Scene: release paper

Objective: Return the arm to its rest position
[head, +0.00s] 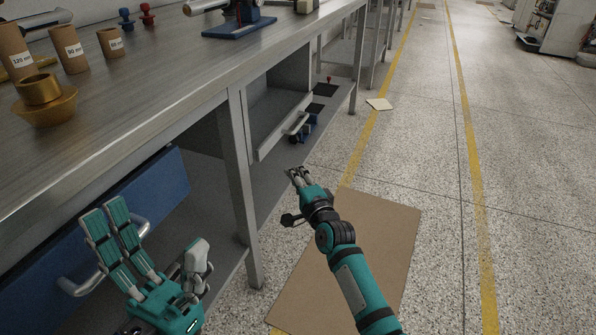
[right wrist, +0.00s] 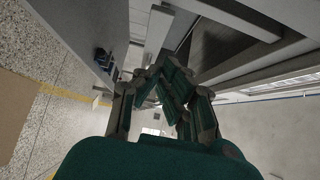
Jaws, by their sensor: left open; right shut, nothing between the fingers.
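My right arm (head: 357,278) reaches in from the bottom of the head view, and its gripper (head: 297,175) is shut and empty. That gripper is in front of the bench's lower shelf, above the floor. In the right wrist view the fingers of the right gripper (right wrist: 165,90) are drawn together with nothing between them. My left gripper (head: 150,245) is open and empty at the lower left of the head view, in front of the blue drawer (head: 165,185).
The metal workbench (head: 150,75) fills the left side, with cardboard tubes (head: 68,48) and a brass piece (head: 45,105) on top. A brown mat (head: 385,235) lies under my right arm.

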